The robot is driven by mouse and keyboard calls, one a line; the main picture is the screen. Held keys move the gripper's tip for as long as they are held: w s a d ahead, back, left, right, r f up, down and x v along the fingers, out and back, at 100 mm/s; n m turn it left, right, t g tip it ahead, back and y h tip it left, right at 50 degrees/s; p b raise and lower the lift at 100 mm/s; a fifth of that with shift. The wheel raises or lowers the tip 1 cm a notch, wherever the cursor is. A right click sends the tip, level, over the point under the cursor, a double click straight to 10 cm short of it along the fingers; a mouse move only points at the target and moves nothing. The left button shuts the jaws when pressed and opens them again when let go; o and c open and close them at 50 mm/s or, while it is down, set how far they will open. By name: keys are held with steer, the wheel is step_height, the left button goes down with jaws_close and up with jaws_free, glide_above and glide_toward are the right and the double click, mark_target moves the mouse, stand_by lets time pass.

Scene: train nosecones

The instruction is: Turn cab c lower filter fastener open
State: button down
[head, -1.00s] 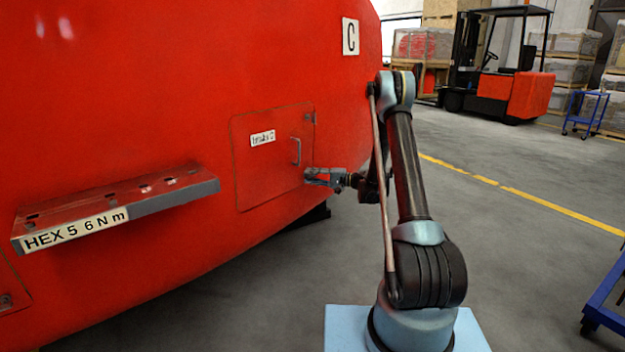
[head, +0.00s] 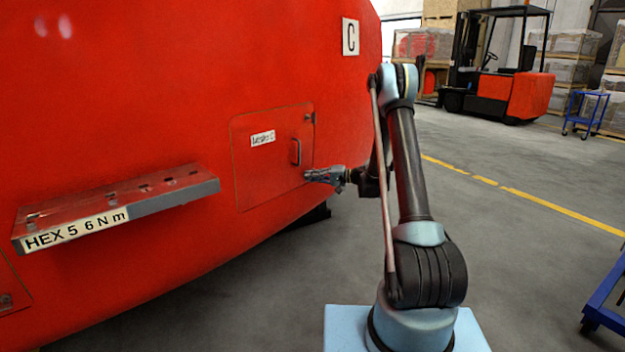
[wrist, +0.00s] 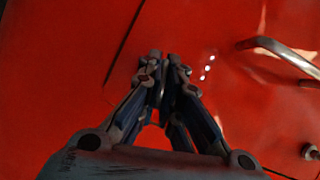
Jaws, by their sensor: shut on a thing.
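My gripper (head: 308,175) is at the lower right corner of the hatch panel (head: 255,175) on the red nosecone marked C. It also shows in the wrist view (wrist: 160,68), with its fingertips close together against the red surface, beside the panel's edge line. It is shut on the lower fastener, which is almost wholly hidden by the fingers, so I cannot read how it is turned. The upper fastener (head: 309,117) sits at the panel's upper right corner, clear of my gripper. The panel is flush and closed.
A bar handle (head: 296,151) stands out from the panel near my gripper; it shows in the wrist view (wrist: 285,52) at the right. A ledge (head: 175,190) labelled HEX 5 6 N m juts out at the left. A forklift (head: 500,75) stands far back.

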steer(key=n+h, duration=0.2)
steer(key=n, duration=0.1)
steer(key=shift+s+t, duration=0.1)
steer(key=shift+t, duration=0.2)
steer(key=n+t+h, duration=0.1)
steer(key=n+h, duration=0.1)
steer(key=n, duration=0.1)
steer(key=shift+n+t+h, duration=0.7)
steer(key=shift+n, duration=0.3)
steer(key=shift+n+t+h, duration=0.5)
steer(key=shift+n+t, duration=0.2)
steer(key=shift+n, duration=0.3)
steer(key=c, duration=1.8)
jaws_free()
steer(key=shift+w+f, duration=0.1)
steer(key=shift+w, duration=0.1)
steer(key=shift+s, duration=0.1)
